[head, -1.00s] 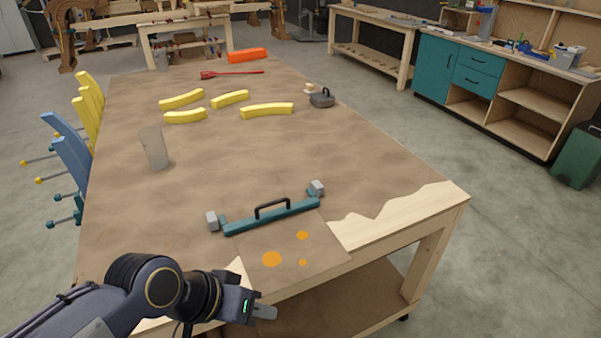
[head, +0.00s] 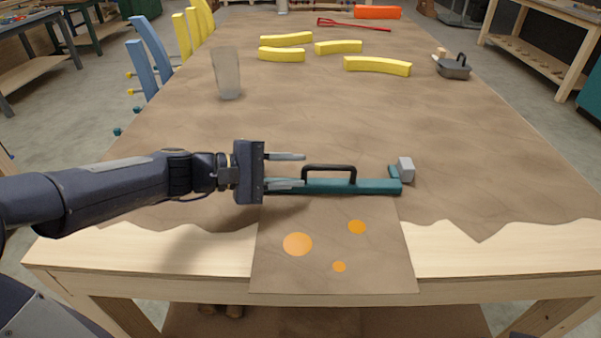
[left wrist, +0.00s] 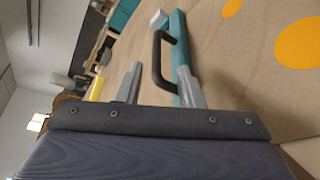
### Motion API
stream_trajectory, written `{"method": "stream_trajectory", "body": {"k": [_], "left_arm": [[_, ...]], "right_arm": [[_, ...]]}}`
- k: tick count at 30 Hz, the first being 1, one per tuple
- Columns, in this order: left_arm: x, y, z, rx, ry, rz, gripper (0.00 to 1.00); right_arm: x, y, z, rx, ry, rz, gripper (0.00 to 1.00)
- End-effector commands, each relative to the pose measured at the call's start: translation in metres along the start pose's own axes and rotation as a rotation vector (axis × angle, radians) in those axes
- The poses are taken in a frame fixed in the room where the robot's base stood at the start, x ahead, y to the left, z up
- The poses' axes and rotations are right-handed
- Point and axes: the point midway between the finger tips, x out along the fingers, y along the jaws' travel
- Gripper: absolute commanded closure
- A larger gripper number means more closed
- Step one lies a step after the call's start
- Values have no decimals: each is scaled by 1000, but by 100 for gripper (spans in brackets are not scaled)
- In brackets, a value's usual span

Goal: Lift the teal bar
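The teal bar (head: 380,187) lies on the brown-covered table, with a black handle (head: 330,170) standing on its top and a grey end block (head: 406,170) at its right end. Its left end is hidden behind my left gripper (head: 304,170). The gripper is open, its two grey fingers pointing right along the bar. One finger is over or beside the bar and the other is on the far side of it. In the left wrist view the bar (left wrist: 179,40) and the handle (left wrist: 160,65) lie ahead, the handle between the fingers. I cannot tell whether a finger touches. My right gripper is not in view.
Several yellow curved pieces (head: 378,66), a grey-black handled block (head: 453,67) and a translucent cup (head: 227,74) stand farther back. A red tool (head: 352,25) and an orange block (head: 377,12) are at the far end. The brown patch with orange spots (head: 297,244) in front is clear.

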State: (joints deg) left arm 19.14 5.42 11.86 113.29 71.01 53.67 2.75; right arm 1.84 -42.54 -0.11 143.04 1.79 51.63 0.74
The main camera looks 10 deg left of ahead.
Motion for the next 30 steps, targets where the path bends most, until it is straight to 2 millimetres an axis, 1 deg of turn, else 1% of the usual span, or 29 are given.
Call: {"method": "stream_trajectory", "body": {"k": [1,5,12,15,18,22,28,29,30], "left_arm": [[4,-2,-5,-15,-4,12,66],[14,2,-5,-25,-8,21,66],[53,2,-4,-23,-10,17,66],[66,3,-4,-22,-8,19,66],[76,2,-4,-21,-7,18,66],[80,3,-4,-22,-5,19,66],[81,3,-4,-21,-4,19,66],[81,3,-4,-21,-4,19,67],[80,3,-4,-21,-4,19,72]], "right_arm": [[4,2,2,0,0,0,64],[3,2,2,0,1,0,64],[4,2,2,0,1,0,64],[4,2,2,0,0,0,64],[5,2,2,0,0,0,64],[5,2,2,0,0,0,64],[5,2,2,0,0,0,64],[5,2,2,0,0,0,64],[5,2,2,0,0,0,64]]}}
